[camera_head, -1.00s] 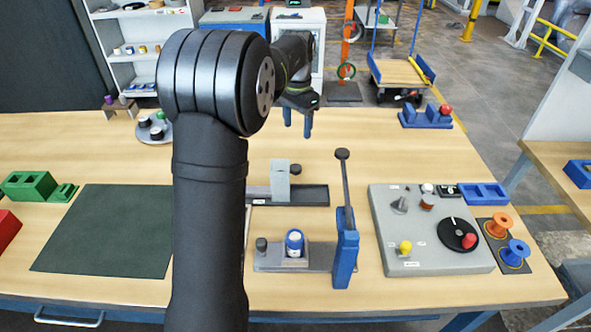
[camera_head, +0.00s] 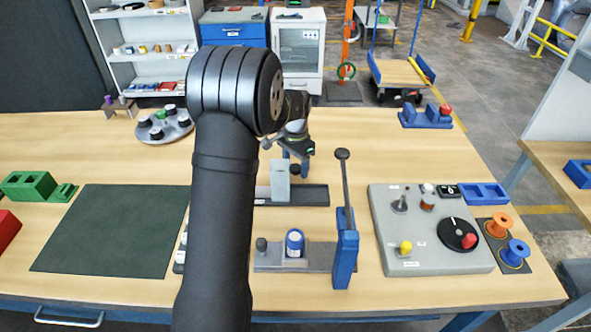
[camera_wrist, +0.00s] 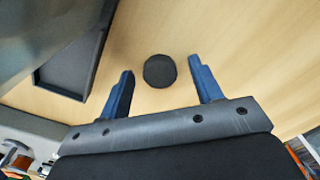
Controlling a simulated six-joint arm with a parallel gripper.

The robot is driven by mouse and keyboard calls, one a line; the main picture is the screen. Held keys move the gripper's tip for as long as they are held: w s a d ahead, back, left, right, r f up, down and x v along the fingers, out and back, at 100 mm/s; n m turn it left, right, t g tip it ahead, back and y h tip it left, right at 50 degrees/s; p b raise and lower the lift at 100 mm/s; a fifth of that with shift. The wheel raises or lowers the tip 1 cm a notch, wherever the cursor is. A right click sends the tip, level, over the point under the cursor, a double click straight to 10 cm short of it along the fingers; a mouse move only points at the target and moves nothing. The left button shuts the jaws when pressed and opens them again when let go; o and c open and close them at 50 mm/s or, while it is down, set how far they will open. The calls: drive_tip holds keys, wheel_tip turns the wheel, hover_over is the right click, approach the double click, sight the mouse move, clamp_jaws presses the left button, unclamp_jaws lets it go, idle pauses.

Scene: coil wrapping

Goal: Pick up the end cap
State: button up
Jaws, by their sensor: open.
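The end cap appears to be the small round black piece (camera_head: 295,169) behind the dark tray in the head view. In the wrist view, the same black round piece (camera_wrist: 160,71) shows on the wooden table, in the gap between the two blue fingers. My gripper (camera_wrist: 161,65) is open, with one finger on each side of the cap and a gap on both sides. In the head view, my gripper (camera_head: 295,160) points down at the cap. I cannot tell how high the fingertips are above the table.
A dark tray (camera_head: 310,195) with an upright grey block (camera_head: 280,180) lies close in front of the cap. A blue lever press (camera_head: 345,255) stands nearer the front. A round carousel (camera_head: 175,128) with several small pots is at the left. The table right of my gripper is clear.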

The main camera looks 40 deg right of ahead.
drive_tip(key=shift+f, duration=0.1)
drive_tip(key=shift+c, duration=0.2)
drive_tip(key=c, duration=1)
